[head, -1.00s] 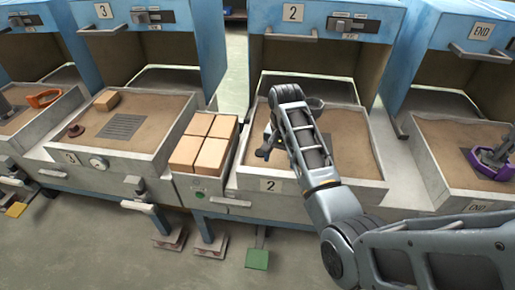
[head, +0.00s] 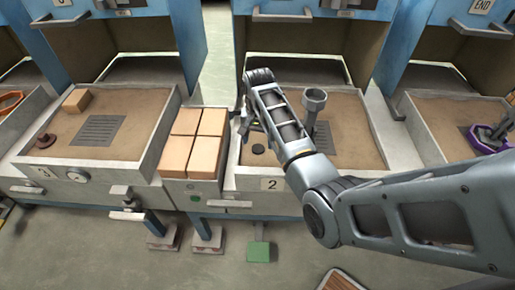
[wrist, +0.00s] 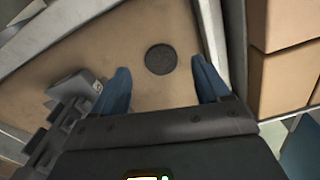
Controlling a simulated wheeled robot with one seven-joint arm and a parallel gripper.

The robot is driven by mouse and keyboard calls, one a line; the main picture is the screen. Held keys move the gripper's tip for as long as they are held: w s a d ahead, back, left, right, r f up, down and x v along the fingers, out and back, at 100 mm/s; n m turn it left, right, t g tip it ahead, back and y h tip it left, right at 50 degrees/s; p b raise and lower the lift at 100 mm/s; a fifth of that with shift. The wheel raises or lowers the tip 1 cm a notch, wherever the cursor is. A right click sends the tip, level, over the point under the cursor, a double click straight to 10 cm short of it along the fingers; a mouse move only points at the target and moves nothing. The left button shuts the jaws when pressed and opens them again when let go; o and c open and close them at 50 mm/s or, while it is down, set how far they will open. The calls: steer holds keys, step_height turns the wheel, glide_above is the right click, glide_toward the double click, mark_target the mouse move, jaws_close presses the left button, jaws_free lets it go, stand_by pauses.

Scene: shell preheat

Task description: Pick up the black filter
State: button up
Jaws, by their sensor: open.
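The black filter (head: 258,149) is a small dark round disc lying flat on the sand of tray 2 (head: 270,170), near its front left corner. In the wrist view the filter (wrist: 161,59) lies just beyond the fingertips, roughly midway between them. My gripper (wrist: 162,80) is open and empty, with its two blue fingers apart and pointing toward the sand. In the head view my gripper (head: 244,127) hangs over the left side of tray 2, partly hidden by my arm.
Tan blocks (head: 197,135) sit in a bin just left of tray 2. A grey funnel-topped stand (head: 313,105) stands right of my arm. A grey bracket-like object (wrist: 75,90) lies close to the left finger. The tray's left wall (wrist: 212,40) is close to the right finger.

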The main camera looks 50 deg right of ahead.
mark_target(258, 149)
steer(key=shift+a+f, duration=0.1)
steer(key=shift+f, duration=1.7)
steer(key=c, duration=1.1)
